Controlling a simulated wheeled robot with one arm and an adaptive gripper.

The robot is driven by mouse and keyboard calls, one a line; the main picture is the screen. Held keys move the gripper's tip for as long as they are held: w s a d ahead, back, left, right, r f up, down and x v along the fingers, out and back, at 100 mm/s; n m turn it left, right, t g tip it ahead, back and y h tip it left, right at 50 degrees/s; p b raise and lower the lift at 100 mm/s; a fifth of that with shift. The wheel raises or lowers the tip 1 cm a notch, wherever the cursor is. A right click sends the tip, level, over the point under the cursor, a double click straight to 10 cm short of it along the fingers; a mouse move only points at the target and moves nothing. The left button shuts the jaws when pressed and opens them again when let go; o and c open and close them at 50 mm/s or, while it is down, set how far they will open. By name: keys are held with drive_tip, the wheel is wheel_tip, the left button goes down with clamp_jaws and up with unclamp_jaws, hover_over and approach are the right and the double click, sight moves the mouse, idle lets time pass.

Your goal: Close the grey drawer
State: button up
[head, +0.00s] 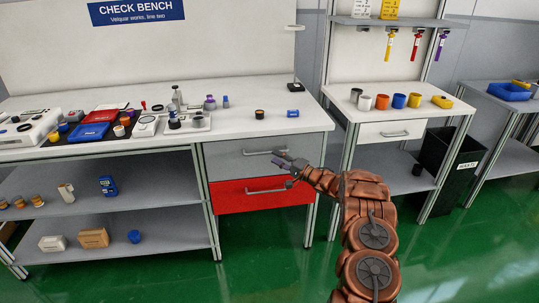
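The grey drawer (232,160) is the upper one under the right end of the check bench. Its front looks close to the bench frame; I cannot tell whether a small gap is left. Its bar handle (258,152) runs across the front. My gripper (277,158) is in front of the right part of this drawer, by the right end of the handle. Its two fingers look apart, with nothing seen between them. Whether a finger touches the handle or the front is too small to tell.
A red drawer (235,198) with its own handle sits directly below. The bench top (270,95) above holds small parts and a blue item (293,113). To the right stand a table with cups and a white drawer (375,132), and a black waste bin (455,155). The green floor in front is clear.

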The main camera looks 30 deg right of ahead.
drive_tip(key=v, duration=0.6)
drive_tip(key=shift+s, duration=0.1)
idle(0.6)
